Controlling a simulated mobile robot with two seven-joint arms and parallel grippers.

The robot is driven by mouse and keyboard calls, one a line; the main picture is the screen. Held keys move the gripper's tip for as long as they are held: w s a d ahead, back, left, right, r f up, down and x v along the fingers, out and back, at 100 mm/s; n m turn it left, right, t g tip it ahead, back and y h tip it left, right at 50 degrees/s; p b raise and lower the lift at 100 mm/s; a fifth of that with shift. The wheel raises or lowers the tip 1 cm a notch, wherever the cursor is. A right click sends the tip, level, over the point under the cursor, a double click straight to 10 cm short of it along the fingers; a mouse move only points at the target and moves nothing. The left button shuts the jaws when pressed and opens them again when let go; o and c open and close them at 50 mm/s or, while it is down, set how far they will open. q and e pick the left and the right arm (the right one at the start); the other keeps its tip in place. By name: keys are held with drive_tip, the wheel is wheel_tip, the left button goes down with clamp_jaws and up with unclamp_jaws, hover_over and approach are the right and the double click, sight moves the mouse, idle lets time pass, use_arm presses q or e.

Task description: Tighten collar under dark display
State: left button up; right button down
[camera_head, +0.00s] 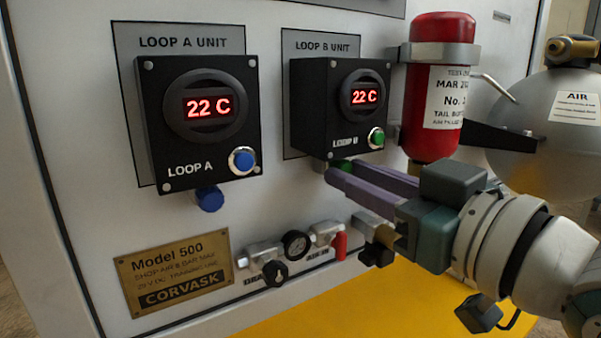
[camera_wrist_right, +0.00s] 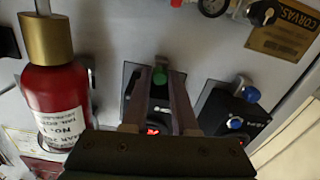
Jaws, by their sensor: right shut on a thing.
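The Loop A box (camera_head: 158,135) and the Loop B box (camera_head: 310,105) are black units on the white panel. Both displays are lit and read 22 C in red: the Loop A display (camera_head: 209,105) and the Loop B display (camera_head: 365,97); neither is dark. A blue collar (camera_head: 209,199) is under Loop A. A green collar (camera_head: 342,165) is under Loop B, mostly hidden by my fingers; it also shows in the right wrist view (camera_wrist_right: 160,75). My right gripper (camera_head: 336,172) is shut on the green collar, one finger on each side. My left gripper is not in view.
A red bottle (camera_head: 432,130) in a bracket and a grey air tank (camera_head: 540,120) stand close right of Loop B. Below are a gauge (camera_head: 295,244) with valve fittings and a brass plate (camera_head: 175,272).

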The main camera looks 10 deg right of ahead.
drive_tip(key=m+p, duration=0.1)
drive_tip(key=p, duration=0.1)
drive_tip(key=m+p, duration=0.2)
drive_tip(key=shift+r, duration=0.35)
drive_tip(key=shift+f+m, duration=0.35)
drive_tip(key=shift+m, duration=0.45)
drive_tip(key=c, duration=0.7)
unclamp_jaws()
drive_tip(key=shift+s+p, duration=0.1)
drive_tip(key=shift+p, duration=0.25)
